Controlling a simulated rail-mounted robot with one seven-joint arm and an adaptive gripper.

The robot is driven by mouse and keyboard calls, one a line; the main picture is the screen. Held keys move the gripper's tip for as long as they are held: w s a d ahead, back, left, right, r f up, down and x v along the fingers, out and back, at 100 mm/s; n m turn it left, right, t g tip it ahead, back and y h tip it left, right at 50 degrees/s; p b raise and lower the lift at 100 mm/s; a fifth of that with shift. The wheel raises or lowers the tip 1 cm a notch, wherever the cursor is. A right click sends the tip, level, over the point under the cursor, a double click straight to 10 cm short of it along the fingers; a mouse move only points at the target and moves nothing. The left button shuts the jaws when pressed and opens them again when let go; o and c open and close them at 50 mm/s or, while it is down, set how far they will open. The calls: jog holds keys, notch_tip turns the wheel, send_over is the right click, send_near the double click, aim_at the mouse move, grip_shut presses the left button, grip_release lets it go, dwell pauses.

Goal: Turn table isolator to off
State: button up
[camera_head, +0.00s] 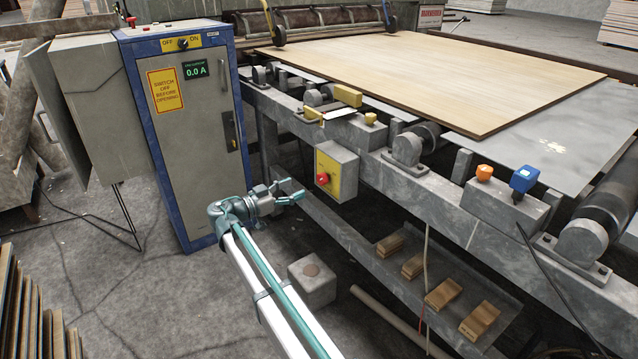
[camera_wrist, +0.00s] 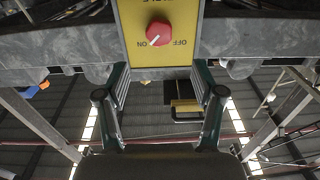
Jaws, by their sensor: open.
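The table isolator is a red knob (camera_head: 322,179) on the yellow face (camera_head: 329,165) of a grey box (camera_head: 347,172) fixed to the table frame. The wrist view shows the red knob (camera_wrist: 159,33) with the lettering upside down. Its white pointer slants to the lower left, towards ON; OFF is at the lower right. My gripper (camera_head: 292,190) is open and empty, a little left of the box in the head view and apart from the knob. In the wrist view its two fingers (camera_wrist: 161,72) stand apart, below the knob in the picture.
A blue-edged cabinet (camera_head: 195,140) with its own OFF/ON switch (camera_head: 183,43) and a 0.0 A display (camera_head: 195,70) stands at left. Veneer (camera_head: 440,70) lies on the table. A control box (camera_head: 505,207) has orange and blue parts. Wood blocks (camera_head: 445,293) lie on a lower shelf.

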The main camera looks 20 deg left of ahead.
aim_at(320, 179)
jog(key=b+x, duration=0.2)
jog(key=x, duration=0.8)
jog(key=c, duration=1.2)
